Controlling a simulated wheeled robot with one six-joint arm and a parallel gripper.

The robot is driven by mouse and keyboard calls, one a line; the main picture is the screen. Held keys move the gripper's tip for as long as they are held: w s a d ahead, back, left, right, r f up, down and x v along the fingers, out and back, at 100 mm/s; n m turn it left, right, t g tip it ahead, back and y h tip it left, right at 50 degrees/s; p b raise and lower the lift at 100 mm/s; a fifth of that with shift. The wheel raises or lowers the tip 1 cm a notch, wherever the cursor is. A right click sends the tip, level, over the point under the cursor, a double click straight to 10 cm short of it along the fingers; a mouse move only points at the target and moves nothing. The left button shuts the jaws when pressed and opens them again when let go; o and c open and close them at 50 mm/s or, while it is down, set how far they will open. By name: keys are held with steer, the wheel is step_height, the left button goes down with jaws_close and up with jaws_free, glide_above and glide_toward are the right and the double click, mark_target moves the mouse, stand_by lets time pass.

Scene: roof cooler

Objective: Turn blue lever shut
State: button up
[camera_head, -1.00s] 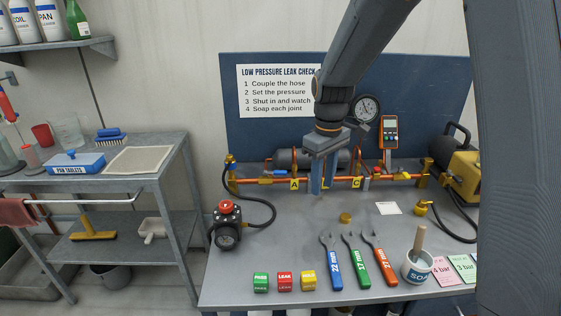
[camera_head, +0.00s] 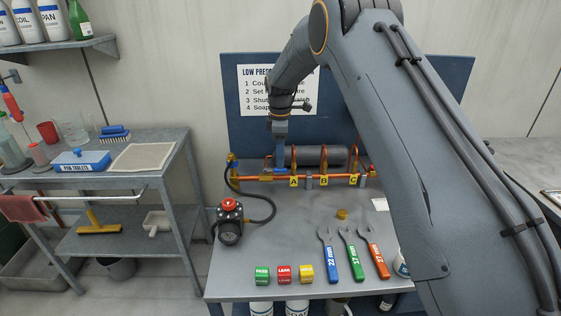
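My gripper (camera_head: 280,158) points straight down at the left part of the copper pipe (camera_head: 325,178), just left of the yellow A tag (camera_head: 294,182). Its fingers show edge-on, so I cannot see a gap between them. The blue lever is not distinct now; the fingers seem to cover its spot on the pipe left of A. I cannot tell whether the fingers touch it.
A dark cylinder (camera_head: 320,155) lies behind the pipe. A black regulator with a red knob (camera_head: 229,205) stands at the left, its hose looping to the pipe. Wrenches (camera_head: 329,260) and coloured blocks (camera_head: 284,274) lie in front. My arm hides the bench's right side.

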mark_target(275, 170)
steer(key=shift+f+p, duration=0.35)
steer(key=shift+f, duration=1.15)
steer(key=shift+c, duration=0.5)
jaws_close()
